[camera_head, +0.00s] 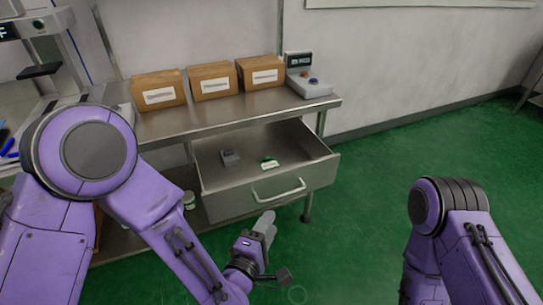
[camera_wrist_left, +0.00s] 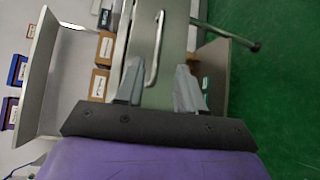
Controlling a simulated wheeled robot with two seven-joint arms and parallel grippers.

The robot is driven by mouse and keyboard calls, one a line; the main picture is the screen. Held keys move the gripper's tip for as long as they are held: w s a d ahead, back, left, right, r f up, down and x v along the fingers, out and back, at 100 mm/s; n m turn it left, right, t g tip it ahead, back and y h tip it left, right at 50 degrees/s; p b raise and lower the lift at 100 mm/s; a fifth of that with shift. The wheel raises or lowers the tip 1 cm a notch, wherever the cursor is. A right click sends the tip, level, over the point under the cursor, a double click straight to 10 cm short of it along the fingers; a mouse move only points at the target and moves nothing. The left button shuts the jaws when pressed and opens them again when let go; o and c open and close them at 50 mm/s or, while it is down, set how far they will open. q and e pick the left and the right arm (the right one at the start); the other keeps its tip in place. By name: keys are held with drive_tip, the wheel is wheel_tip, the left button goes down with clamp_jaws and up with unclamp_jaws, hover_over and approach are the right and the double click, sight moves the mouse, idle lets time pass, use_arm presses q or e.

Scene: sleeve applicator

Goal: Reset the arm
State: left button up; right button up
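My left arm comes in from the left in the head view. Its gripper (camera_head: 266,222) is in front of the steel drawer (camera_head: 245,200), below its handle (camera_head: 279,190). In the left wrist view the two grey fingers (camera_wrist_left: 158,90) stand apart with nothing between them, and the drawer handle (camera_wrist_left: 155,50) shows beyond them. The drawer is pulled open under the steel table and holds a small grey item (camera_head: 230,157) and a green-and-white item (camera_head: 269,162). My right arm (camera_head: 460,235) shows at the right of the head view, but its gripper is out of view.
Three labelled cardboard boxes (camera_head: 211,80) stand on the steel table (camera_head: 190,122). A grey device with buttons (camera_head: 310,86) is at its right end. The open drawer juts out towards me. Green floor (camera_head: 375,150) is clear to the right.

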use_arm(q)
drive_tip(key=s+a+f+m+g+y+p, duration=0.5)
drive_tip(key=a+f+m, duration=0.3)
drive_tip(key=a+f, duration=0.5)
drive_tip(key=s+a+f+g+y+p, duration=0.1)
drive_tip(key=s+a+g+y+p, duration=0.1)
drive_tip(key=s+a, duration=0.5)
drive_tip(key=s+a+f+g+y+p, duration=0.1)
drive_tip(key=s+a+g, duration=0.4)
drive_tip(key=s, duration=0.5)
drive_tip(key=a+y+p, duration=0.1)
drive_tip(key=a, duration=0.1)
drive_tip(key=shift+s+a+f+m, duration=0.3)
drive_tip(key=shift+s+a+f, duration=0.1)
